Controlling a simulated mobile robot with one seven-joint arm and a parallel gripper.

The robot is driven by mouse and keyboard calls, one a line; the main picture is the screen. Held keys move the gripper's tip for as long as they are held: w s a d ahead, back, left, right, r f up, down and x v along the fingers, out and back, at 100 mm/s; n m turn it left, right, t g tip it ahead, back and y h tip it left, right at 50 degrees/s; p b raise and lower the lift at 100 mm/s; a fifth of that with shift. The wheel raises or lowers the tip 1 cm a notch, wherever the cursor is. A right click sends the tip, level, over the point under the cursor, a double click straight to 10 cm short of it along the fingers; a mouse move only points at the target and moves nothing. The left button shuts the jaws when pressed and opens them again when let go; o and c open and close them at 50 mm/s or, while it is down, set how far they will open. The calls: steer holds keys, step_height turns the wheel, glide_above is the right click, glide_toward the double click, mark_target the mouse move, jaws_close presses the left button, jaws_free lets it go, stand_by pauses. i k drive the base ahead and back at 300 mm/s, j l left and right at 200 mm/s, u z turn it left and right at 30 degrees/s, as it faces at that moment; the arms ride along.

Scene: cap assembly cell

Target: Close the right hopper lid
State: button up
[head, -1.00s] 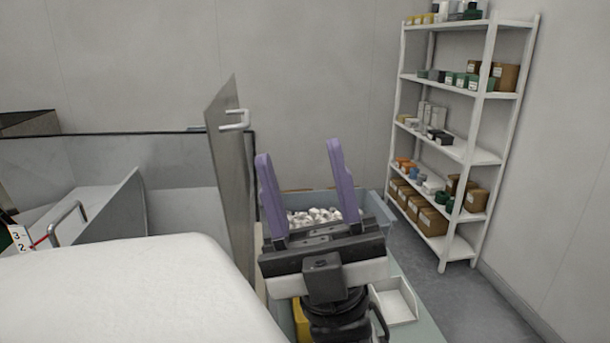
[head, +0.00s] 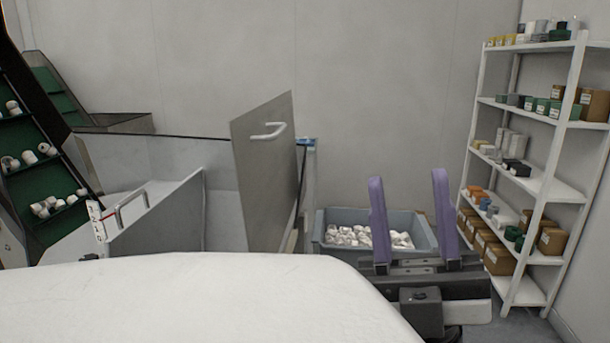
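The right hopper lid (head: 262,185) is a grey metal panel standing upright, open, at the right end of the hopper (head: 150,158). Its bar handle (head: 268,131) is near the top of the face toward me. My gripper (head: 408,178) is to the right of the lid in the picture, apart from it. Its two purple fingers point up, spread wide with nothing between them. A second grey panel (head: 165,222) with a bar handle (head: 131,205) stands tilted at the left of the hopper. The lid's lower edge is hidden behind my white arm link.
A grey-blue bin (head: 330,222) of white caps stands behind my gripper. A white shelf rack (head: 545,180) with boxes is at the right. A green cleated conveyor (head: 45,150) carrying white caps rises at the left.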

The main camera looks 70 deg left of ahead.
mark_target(263, 139)
steer(key=i+l+u, duration=0.1)
steer(key=i+l, duration=0.2)
steer(key=l, duration=0.15)
steer(key=i+l, duration=0.3)
steer(key=l, duration=0.15)
steer(key=u, duration=2.55)
steer(key=i+l+u, duration=0.1)
steer(key=l, duration=0.7)
steer(key=i+l+u, duration=0.1)
steer(key=l, duration=0.75)
steer(key=i+j, duration=0.1)
steer(key=j, duration=0.35)
steer(key=i+j, duration=0.1)
steer(key=j, duration=0.3)
steer(key=i+j, duration=0.1)
steer(key=j, duration=0.35)
